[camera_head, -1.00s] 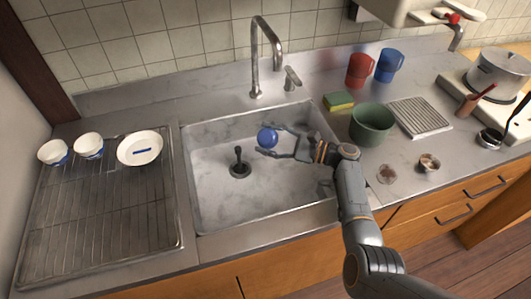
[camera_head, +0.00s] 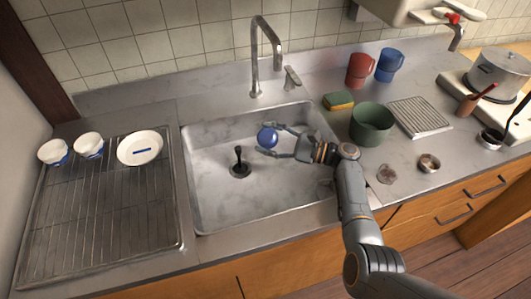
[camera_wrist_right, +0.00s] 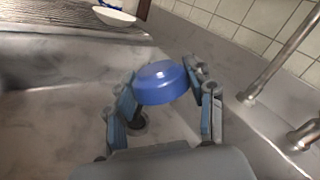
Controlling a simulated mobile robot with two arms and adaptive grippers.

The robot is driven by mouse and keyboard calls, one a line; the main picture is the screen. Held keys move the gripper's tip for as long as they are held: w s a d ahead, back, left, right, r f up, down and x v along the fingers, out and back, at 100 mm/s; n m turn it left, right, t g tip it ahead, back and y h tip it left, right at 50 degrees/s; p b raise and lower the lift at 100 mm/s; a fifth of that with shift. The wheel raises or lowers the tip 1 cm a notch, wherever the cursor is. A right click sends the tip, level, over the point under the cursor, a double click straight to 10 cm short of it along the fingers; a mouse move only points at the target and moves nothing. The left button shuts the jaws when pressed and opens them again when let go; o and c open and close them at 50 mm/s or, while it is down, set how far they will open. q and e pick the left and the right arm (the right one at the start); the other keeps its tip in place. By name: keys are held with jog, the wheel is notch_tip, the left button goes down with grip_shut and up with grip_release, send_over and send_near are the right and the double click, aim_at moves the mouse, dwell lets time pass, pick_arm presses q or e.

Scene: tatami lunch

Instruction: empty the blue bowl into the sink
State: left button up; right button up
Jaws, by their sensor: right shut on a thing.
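The blue bowl (camera_head: 267,138) is held above the sink basin (camera_head: 215,195), up and to the right of the drain. My right gripper (camera_head: 268,141) is shut on it, one finger on each side. In the right wrist view the bowl (camera_wrist_right: 160,84) sits between the fingertips, with a paler round face at the top that looks like its foot. Its mouth and any contents are not visible. The sink floor looks bare apart from a dark upright piece at the drain (camera_head: 240,168). My left gripper is not in view.
A curved faucet (camera_head: 256,55) stands behind the sink. A drying rack (camera_head: 105,225) with two small bowls and a plate (camera_head: 140,148) lies left. A sponge (camera_head: 338,100), green pot (camera_head: 371,124), red mug (camera_head: 360,70) and blue mug (camera_head: 389,66) stand right.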

jog(key=n+b, duration=0.1)
jog(key=n, duration=0.1)
jog(key=s+n+h+b, duration=0.1)
jog(key=n, duration=0.1)
jog(key=a+f+n+b, duration=0.1)
jog(key=n, duration=0.2)
jog(key=shift+s+h, duration=0.25)
jog(key=shift+h, duration=0.05)
jog(key=n+b, duration=0.1)
jog(key=n, duration=0.1)
jog(key=shift+s+a+f+n+b, duration=0.2)
jog(key=shift+s+n+b, duration=0.1)
jog(key=shift+b, duration=0.1)
jog(key=s+a+r+n+t+h+b, duration=0.1)
jog(key=s+a+r+n+t, duration=0.1)
jog(key=n, duration=0.5)
jog(key=s+a+r+n+t+h+b, duration=0.2)
jog(key=s+a+r+n, duration=0.1)
jog(key=s+n, duration=0.4)
jog(key=shift+a+r+n, duration=0.25)
jog(key=shift+r+n, duration=0.25)
jog(key=shift+n, duration=0.1)
jog(key=shift+s+t, duration=0.1)
jog(key=shift+t, duration=0.2)
